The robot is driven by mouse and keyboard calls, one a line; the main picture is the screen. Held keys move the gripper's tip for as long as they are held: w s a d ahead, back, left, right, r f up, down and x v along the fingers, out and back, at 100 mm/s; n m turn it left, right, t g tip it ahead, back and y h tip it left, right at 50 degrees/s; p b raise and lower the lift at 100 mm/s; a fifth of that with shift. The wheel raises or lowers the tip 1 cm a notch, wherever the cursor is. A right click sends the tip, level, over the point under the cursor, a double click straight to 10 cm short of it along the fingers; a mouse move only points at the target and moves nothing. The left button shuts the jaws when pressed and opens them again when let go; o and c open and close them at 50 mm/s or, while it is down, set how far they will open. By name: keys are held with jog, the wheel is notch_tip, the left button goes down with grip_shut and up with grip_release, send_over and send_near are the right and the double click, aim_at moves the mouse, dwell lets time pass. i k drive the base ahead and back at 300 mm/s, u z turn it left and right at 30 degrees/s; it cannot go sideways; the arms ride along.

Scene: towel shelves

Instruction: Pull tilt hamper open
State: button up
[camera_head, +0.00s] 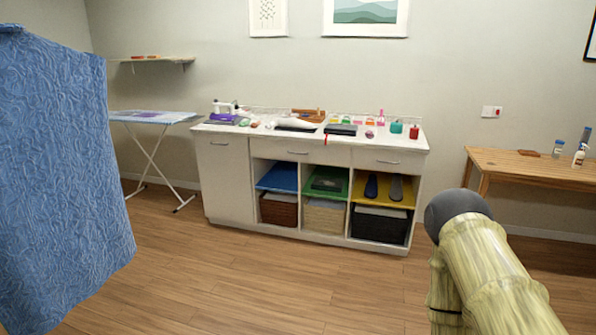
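The tilt hamper appears to be the tall white front panel (226,182) at the left end of the white cabinet. A small bar handle (218,143) sits near its top edge. The panel looks flush with the cabinet, so it stands closed. My gripper's fingers do not show in this view, so its place relative to the handle cannot be told.
The white cabinet (324,151) also has drawers and open cubbies. Sewing items cover its top. An ironing board (152,117) stands to its left, a wooden table (535,169) to its right. Blue cloth (60,170) fills the near left. Floor (270,275) before the cabinet is clear.

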aim_at(225, 162)
jog(key=u, duration=0.05)
jog(key=i, duration=1.65)
jog(key=u, duration=0.55)
jog(key=i, duration=1.8)
jog(key=u, duration=0.55)
jog(key=i, duration=1)
jog(key=u, duration=0.2)
